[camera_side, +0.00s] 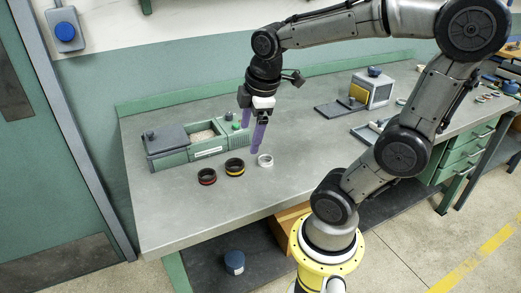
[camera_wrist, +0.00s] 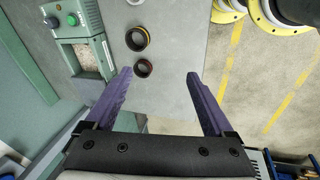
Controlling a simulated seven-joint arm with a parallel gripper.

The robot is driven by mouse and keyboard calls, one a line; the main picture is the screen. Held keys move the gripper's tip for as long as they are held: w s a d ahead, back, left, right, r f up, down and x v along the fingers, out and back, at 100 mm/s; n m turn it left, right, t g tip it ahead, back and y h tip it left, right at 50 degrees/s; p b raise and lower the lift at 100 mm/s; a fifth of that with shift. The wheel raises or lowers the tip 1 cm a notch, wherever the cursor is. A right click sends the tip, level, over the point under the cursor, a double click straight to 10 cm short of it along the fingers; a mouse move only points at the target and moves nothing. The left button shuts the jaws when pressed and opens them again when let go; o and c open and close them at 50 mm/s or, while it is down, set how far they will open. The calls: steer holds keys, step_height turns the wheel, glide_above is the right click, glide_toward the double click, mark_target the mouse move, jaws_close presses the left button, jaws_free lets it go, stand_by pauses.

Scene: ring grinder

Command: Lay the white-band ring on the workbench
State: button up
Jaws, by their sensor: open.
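A pale, whitish ring (camera_side: 265,160), which looks like the white-band ring, lies flat on the grey workbench (camera_side: 310,150) near its front edge. In the wrist view only a sliver of this ring (camera_wrist: 135,2) shows at the top edge. My gripper (camera_side: 251,138) points down above the bench, just behind and left of the pale ring in the side view. In the wrist view my gripper (camera_wrist: 161,75) has its two purple fingers wide apart, with nothing between them held.
A dark yellow-band ring (camera_side: 234,167) and a dark red-band ring (camera_side: 207,177) lie left of the pale ring. A green grinder unit (camera_side: 208,148) with a grain-filled tray stands behind them. A grey box (camera_side: 371,90) stands farther right. The bench's front left is clear.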

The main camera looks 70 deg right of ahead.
steer(key=s+a+m+t+y, duration=0.1)
steer(key=s+a+m+t, duration=0.1)
steer(key=s+a+m, duration=0.3)
steer(key=shift+a+r+m+t+y, duration=0.35)
steer(key=shift+a+m, duration=0.75)
steer(key=shift+a, duration=0.45)
